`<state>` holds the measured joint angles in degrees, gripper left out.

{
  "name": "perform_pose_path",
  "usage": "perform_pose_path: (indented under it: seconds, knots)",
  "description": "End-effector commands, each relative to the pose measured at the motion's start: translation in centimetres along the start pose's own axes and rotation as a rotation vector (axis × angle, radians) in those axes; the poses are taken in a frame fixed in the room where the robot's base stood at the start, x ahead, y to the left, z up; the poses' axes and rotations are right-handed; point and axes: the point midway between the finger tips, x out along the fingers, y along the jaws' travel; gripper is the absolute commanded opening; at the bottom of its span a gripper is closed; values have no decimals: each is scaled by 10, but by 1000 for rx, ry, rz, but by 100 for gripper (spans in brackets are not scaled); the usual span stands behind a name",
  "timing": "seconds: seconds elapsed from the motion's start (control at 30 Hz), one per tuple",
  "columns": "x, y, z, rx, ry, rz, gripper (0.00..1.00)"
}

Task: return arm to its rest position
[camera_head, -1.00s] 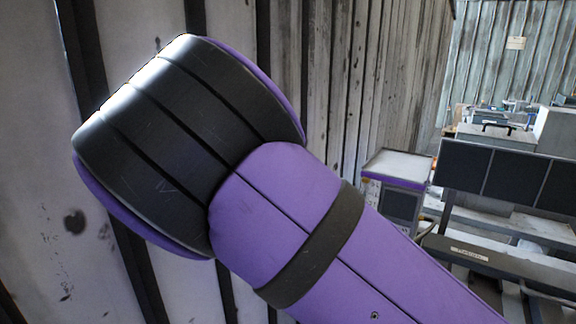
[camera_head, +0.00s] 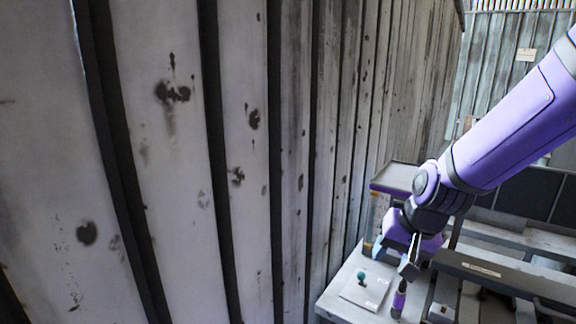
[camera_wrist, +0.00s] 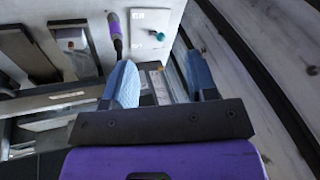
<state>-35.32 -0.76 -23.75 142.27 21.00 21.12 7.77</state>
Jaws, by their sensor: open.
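My arm is purple and black and reaches down from the upper right of the head view. My gripper (camera_head: 393,258) is at its lower end, in front of the grey-topped cabinet and above the pale bench. In the wrist view my gripper (camera_wrist: 158,78) shows two blue fingers spread apart with nothing held between them. Part of the bench is hidden behind the gripper and arm in the head view.
On the pale bench (camera_head: 335,305) lie a white plate (camera_head: 352,296) with a teal knob (camera_head: 362,277) and a purple-handled tool (camera_head: 399,300). A grey-topped cabinet (camera_head: 393,178) stands behind. A stained panel wall (camera_head: 240,160) runs along the left. Grey framework (camera_head: 500,275) stands at right.

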Motion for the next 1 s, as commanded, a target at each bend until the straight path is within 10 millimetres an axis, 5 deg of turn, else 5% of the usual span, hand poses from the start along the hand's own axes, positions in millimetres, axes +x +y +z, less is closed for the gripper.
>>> perform_pose_path:
  seconds: [0.27,0.6,0.8,1.0]
  knots:
    - [-86,23,13,-100,35,-59,52]
    - [-174,60,52,-231,130,16,52]
    - [-208,78,80,-280,177,111,52]
    - [-220,86,94,-298,195,165,52]
